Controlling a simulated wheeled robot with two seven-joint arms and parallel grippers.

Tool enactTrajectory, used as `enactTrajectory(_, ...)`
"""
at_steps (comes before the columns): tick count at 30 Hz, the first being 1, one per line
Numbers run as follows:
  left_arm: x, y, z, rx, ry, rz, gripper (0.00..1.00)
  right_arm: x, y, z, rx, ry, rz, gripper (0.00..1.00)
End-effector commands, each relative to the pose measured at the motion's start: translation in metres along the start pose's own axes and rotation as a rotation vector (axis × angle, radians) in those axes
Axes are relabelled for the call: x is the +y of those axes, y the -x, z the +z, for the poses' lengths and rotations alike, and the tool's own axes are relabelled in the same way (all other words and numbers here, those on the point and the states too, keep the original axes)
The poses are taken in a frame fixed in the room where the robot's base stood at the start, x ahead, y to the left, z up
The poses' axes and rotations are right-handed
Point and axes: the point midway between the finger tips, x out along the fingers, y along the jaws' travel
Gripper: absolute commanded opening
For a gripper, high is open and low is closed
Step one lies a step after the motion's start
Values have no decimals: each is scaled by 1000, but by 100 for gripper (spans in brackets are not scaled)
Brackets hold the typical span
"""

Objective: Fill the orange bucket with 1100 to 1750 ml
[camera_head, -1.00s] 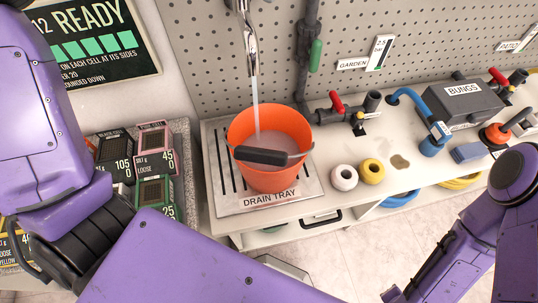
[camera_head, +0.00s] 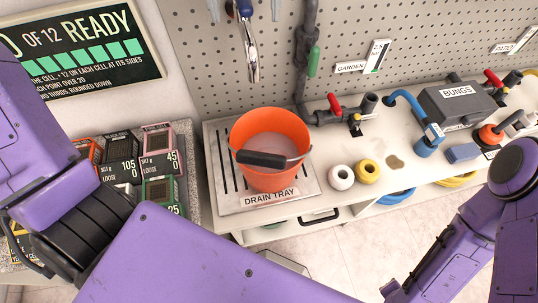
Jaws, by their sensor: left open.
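The orange bucket (camera_head: 268,176) stands upright on the drain tray (camera_head: 228,203), under the spout of the tap (camera_head: 249,62). Cloudy, pinkish water (camera_head: 272,144) stands inside it; I see no volume mark to read. Its handle with a black grip (camera_head: 262,159) lies across the front. No stream falls from the tap. My left arm fills the left and lower part of the view. My left gripper is open, largely hidden by that arm, and apart from the bucket. My right arm is at the lower right; its gripper is not visible.
A red-handled garden valve (camera_head: 336,105) and a dark BUNGS box (camera_head: 458,103) stand right of the bucket. A white roll (camera_head: 341,177) and a yellow roll (camera_head: 367,171) lie on the bench. Boxed cells (camera_head: 160,140) sit left of the tray. A scoreboard (camera_head: 85,45) hangs above.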

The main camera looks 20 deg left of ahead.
Motion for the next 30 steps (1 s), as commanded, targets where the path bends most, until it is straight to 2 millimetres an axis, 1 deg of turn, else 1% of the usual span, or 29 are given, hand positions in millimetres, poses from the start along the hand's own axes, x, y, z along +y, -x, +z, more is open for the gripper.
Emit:
enactTrajectory(2, 0, 7, 0, 0, 0, 0, 96, 1, 6, -2, 0, 0, 0, 43)
enactTrajectory(15, 0, 70, 0, 0, 1, 0, 96, 5, 58, -24, 0, 0, 0, 43)
enactTrajectory(17, 0, 73, 0, 0, 0, 0, 96, 5, 59, -25, 0, 0, 0, 43)
enactTrajectory(21, 0, 70, 0, 0, 0, 0, 96, 5, 56, -23, 0, 0, 0, 43)
enactTrajectory(26, 0, 72, 0, -1, 1, 0, 96, 5, 56, -23, 0, 0, 0, 43)
enactTrajectory(29, -1, 86, 0, -3, 2, 0, 96, 5, 56, -23, 0, 0, 0, 43)
enactTrajectory(30, -1, 94, 0, -3, 3, -1, 96, 5, 56, -23, 0, 0, 0, 43)
